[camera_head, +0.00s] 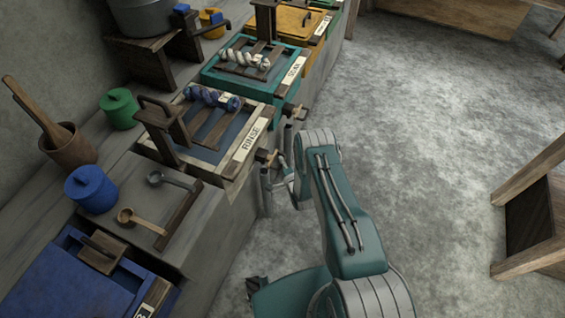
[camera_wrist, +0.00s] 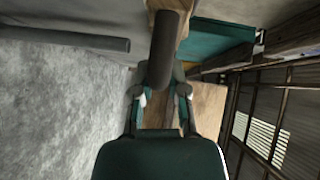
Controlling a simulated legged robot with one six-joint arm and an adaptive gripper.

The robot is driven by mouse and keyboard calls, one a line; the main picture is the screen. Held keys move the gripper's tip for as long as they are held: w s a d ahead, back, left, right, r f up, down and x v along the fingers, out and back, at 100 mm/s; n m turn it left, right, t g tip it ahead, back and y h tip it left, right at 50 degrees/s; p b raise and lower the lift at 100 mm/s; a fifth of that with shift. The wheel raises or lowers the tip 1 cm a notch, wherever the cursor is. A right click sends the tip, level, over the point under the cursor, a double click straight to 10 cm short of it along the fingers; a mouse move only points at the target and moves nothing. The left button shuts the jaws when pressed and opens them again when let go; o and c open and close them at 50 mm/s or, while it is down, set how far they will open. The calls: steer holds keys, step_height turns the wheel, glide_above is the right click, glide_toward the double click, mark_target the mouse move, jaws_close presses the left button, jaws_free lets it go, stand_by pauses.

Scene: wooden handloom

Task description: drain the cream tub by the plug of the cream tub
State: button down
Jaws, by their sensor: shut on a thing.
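The cream tub (camera_head: 241,163) is the pale-framed tub labelled RINSE, with blue liquid and a twisted blue-and-white skein over it. Its wooden plug (camera_head: 263,156) sticks out low on the aisle side. My gripper (camera_head: 276,165) is at that plug, partly hidden by my teal arm. In the wrist view, the jaws of my gripper (camera_wrist: 160,97) are closed in around the end of a dark rod, which I take to be the plug's grip. How far the plug sits in the tub cannot be told.
A blue tub (camera_head: 50,290) is nearer. A ladle (camera_head: 170,181), blue pot (camera_head: 90,188) and green pot (camera_head: 119,107) stand on the bench. A wooden frame (camera_head: 535,205) stands right; the floor between is clear.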

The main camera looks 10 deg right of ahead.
steer(key=shift+s+d+f, duration=0.15)
steer(key=shift+s+d, duration=0.75)
steer(key=shift+d, duration=0.25)
steer(key=c, duration=0.6)
jaws_free()
steer(key=shift+c, duration=0.2)
steer(key=shift+w, duration=0.1)
steer(key=s+d+r, duration=0.1)
steer(key=s, duration=1)
steer(key=shift+s+d+r, duration=0.3)
steer(key=shift+s+d, duration=0.05)
steer(key=shift+s, duration=0.05)
